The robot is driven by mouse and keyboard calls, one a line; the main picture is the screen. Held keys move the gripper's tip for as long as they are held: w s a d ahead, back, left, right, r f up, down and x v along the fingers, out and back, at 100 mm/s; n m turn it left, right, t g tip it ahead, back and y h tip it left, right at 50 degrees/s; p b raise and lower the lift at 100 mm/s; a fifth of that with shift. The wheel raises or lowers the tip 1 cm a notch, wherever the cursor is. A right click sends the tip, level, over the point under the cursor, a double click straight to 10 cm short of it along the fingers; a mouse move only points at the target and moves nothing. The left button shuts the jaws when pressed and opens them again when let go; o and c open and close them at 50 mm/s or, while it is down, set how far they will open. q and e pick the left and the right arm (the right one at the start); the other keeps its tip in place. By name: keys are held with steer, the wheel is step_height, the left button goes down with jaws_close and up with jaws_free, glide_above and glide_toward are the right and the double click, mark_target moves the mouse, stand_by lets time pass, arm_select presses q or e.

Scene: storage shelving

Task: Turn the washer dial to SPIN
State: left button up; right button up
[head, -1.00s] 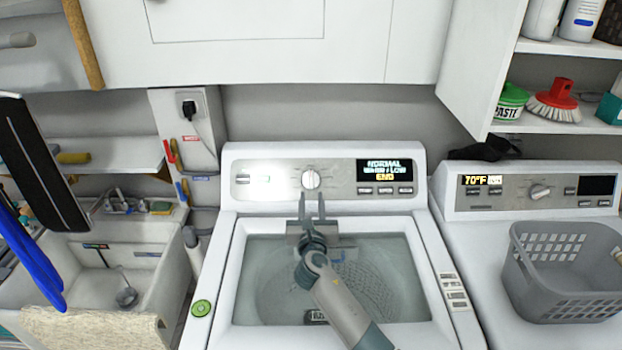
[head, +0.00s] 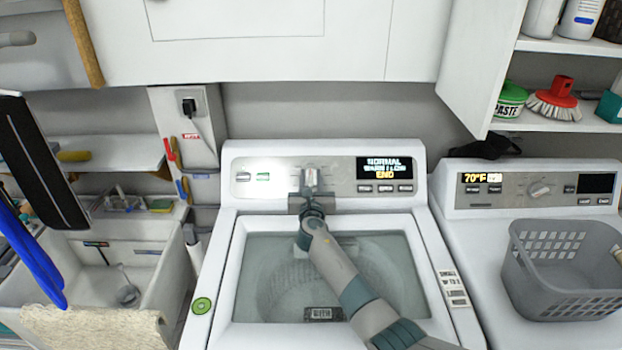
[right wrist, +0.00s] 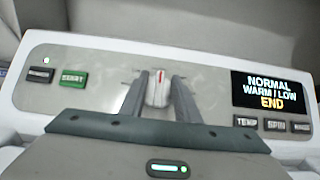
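The washer (head: 232,225) stands in the middle of the head view, with its control panel along the back. Its dial (right wrist: 160,90) is a pale knob with a red mark pointing up in the right wrist view; in the head view my gripper partly covers it. The display (right wrist: 268,92) reads NORMAL, WARM / LOW, END. My right gripper (right wrist: 159,82) has one finger on each side of the dial, its fingers apart; a narrow gap seems to show on the left side. I cannot read the dial's position labels. My left gripper is not in view.
A second machine with a grey basket (head: 560,275) on top stands at the right. A sink (head: 140,265) is at the left. White cabinets (head: 280,50) hang above the washer, and an open shelf (head: 560,125) with a brush and tub is at upper right.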

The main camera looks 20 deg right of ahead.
jaws_close()
